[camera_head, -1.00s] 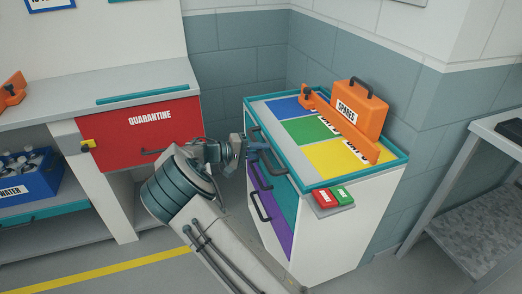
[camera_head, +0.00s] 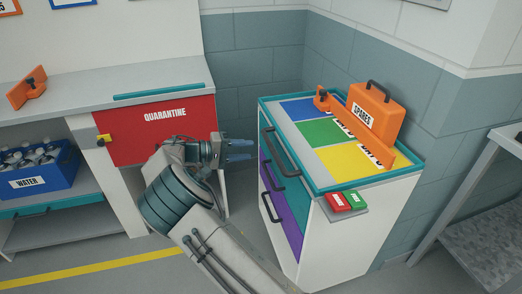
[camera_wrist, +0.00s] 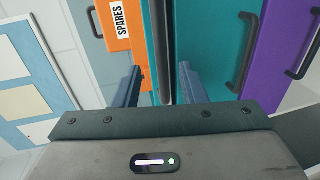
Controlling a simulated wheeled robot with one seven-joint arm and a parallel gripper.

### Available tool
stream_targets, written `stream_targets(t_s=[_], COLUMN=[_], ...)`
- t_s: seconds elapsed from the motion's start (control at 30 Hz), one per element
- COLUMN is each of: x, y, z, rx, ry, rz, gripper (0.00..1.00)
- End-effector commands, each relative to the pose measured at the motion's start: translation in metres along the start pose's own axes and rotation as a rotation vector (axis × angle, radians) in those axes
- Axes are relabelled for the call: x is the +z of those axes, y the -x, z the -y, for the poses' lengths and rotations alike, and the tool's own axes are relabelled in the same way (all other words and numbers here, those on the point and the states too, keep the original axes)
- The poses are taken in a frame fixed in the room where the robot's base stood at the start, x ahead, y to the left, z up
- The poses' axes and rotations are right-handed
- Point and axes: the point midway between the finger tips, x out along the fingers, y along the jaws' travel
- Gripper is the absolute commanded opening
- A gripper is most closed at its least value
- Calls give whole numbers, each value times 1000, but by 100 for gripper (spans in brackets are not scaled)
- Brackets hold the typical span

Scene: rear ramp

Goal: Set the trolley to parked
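The trolley (camera_head: 268,235) is a white cabinet with a teal-rimmed top and teal and purple fronts with black handles. Red (camera_head: 338,202) and green (camera_head: 358,198) labelled blocks sit on a small ledge at its front right corner; their text is too small to read. My gripper (camera_head: 250,150) is open and empty, just left of the trolley's upper front and apart from it. In the wrist view its two fingers (camera_wrist: 160,85) point at the trolley, with a dark bar, apparently a handle (camera_wrist: 162,40), lined up between them.
An orange SPARES case (camera_head: 376,105) and an orange rail (camera_head: 350,128) stand on the trolley's coloured top. The bench with the red QUARANTINE front (camera_head: 150,130) and blue WATER crate (camera_head: 40,180) is left. A grey table (camera_head: 460,200) stands right. Walls close in behind.

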Motion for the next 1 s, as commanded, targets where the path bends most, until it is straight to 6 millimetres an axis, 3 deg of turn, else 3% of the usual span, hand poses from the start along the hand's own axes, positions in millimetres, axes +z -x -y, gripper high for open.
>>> stream_targets(t_s=[0.2, 0.43, 0.83, 1.0], x=[-1, 0, 1, 15], y=[32, 39, 35, 0], z=[0, 0, -4, -29], rx=[-1, 0, -13, -134], ry=[-1, 0, 1, 17], rz=[-2, 0, 8, 75], gripper=[38, 38, 38, 38])
